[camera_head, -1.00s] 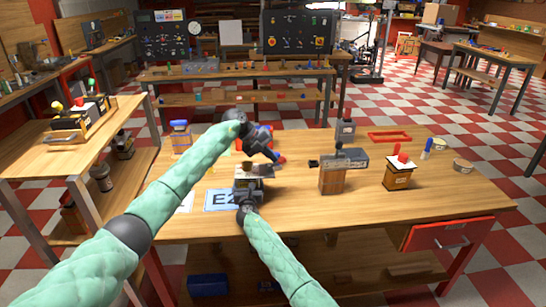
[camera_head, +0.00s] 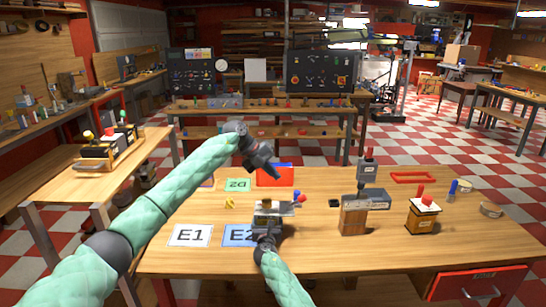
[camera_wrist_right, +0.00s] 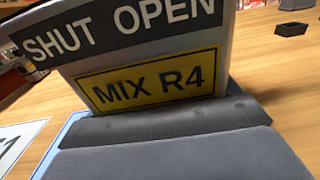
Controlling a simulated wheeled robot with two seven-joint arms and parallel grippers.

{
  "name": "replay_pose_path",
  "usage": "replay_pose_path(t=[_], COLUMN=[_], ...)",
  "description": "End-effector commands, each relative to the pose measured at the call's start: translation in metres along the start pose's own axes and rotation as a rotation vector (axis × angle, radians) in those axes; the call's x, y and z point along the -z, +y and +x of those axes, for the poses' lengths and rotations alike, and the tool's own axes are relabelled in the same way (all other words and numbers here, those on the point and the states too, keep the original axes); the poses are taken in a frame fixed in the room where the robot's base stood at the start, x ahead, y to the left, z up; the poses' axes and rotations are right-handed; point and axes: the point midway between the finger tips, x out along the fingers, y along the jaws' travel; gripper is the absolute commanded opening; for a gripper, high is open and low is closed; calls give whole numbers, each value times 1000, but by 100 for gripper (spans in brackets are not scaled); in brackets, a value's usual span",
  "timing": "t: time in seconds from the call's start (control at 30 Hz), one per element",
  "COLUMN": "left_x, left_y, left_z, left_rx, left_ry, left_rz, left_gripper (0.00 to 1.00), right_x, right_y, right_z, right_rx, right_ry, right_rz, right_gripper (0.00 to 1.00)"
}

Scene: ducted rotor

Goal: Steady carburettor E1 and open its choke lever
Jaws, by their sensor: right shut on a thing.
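A metal carburettor (camera_head: 268,221) with a light plate on top stands beside the blue-edged E2 card (camera_head: 236,237). My right gripper (camera_head: 266,238) is shut on its near side. In the right wrist view, a panel (camera_wrist_right: 150,80) marked SHUT OPEN and MIX R4 rises behind dark grey parts. I cannot make out the choke lever itself or its position. My left gripper (camera_head: 264,161) hangs above and behind the carburettor, apart from it and pointing down to the right. I cannot tell whether its jaws are open. The white E1 card (camera_head: 190,236) has nothing on it.
A wooden block with a grey device (camera_head: 354,216) and a wooden box with a red knob (camera_head: 424,214) stand to the right. A red tray frame (camera_head: 412,177) lies behind them. The D2 card (camera_head: 237,185) and a red bin (camera_head: 274,176) are behind. The front right table top is clear.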

Motion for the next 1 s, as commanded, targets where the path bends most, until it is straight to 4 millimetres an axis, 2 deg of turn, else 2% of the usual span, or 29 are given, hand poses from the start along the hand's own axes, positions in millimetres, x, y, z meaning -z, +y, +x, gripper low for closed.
replay_pose_path(t=[0.17,0.2,0.23,0.47,0.63,0.77,1.0], left_x=[0,0,0,0,0,0,0], left_y=[0,0,0,0,0,0,0], left_z=[0,0,0,0,0,1,0], left_rx=[0,0,0,0,0,0,0], left_ry=[0,0,0,0,0,0,0], left_rz=[0,0,0,0,0,0,0], left_gripper=[0,0,0,0,0,0,0], right_x=[1,1,1,1,1,2,2], right_y=[0,0,0,0,0,0,0], right_z=[0,0,0,0,-8,-24,-64], right_rx=[0,0,0,0,0,0,-1], right_ry=[1,1,1,1,1,1,1], right_rz=[0,0,0,0,1,1,1], right_gripper=[55,95,100,100,100,100,100])
